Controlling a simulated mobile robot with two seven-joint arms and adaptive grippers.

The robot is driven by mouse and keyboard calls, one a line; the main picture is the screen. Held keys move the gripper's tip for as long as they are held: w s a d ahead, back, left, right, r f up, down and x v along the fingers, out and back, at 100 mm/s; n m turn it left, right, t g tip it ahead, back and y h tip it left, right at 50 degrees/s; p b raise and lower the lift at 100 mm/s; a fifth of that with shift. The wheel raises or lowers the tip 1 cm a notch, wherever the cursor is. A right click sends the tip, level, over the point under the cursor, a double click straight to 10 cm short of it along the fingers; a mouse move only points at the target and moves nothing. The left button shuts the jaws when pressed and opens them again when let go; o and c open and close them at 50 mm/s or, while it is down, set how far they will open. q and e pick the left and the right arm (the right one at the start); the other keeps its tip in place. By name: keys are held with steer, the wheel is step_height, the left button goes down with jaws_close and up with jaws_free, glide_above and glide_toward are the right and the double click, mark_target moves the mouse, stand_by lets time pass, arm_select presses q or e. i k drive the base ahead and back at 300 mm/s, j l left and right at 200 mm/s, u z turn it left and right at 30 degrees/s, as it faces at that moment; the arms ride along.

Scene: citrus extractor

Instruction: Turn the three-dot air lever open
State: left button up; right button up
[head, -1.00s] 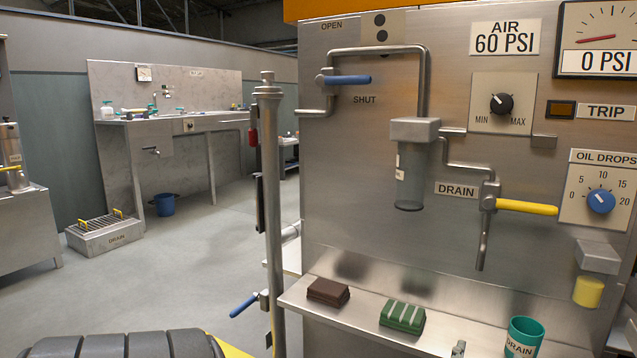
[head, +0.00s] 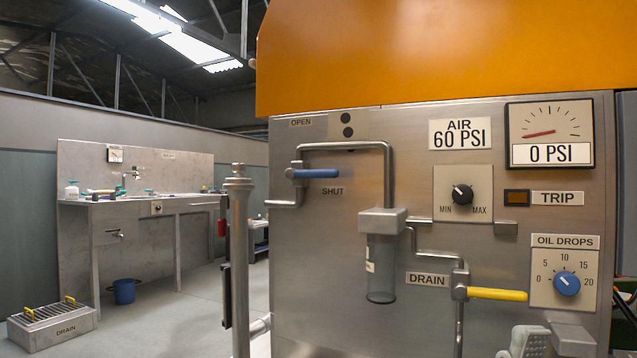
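The air lever (head: 315,173) has a blue handle on a grey valve in the bent pipe at the panel's upper left. The handle lies level, pointing right, across the upright pipe run. The OPEN label (head: 301,122) is above it and the SHUT label (head: 333,191) just below. A plate with black dots (head: 347,125) is above the pipe; two dots show fully and a third is partly behind the pipe. A grey ribbed part, seemingly my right gripper (head: 527,343), is cut off at the bottom edge, well below and right of the lever. My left gripper is out of view.
A yellow drain lever (head: 497,294), clear bowl (head: 381,268), black air knob (head: 462,194), blue oil knob (head: 567,283) and gauge (head: 549,135) reading 0 PSI are on the panel. A grey post (head: 239,265) stands left of it. Space before the blue lever looks clear.

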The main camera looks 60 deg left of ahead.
mark_target(291, 173)
steer(key=i+l+u, duration=0.1)
steer(key=l+u, duration=0.5)
steer(key=j+u, duration=0.1)
steer(key=u, duration=1.3)
steer(key=i+l, duration=0.05)
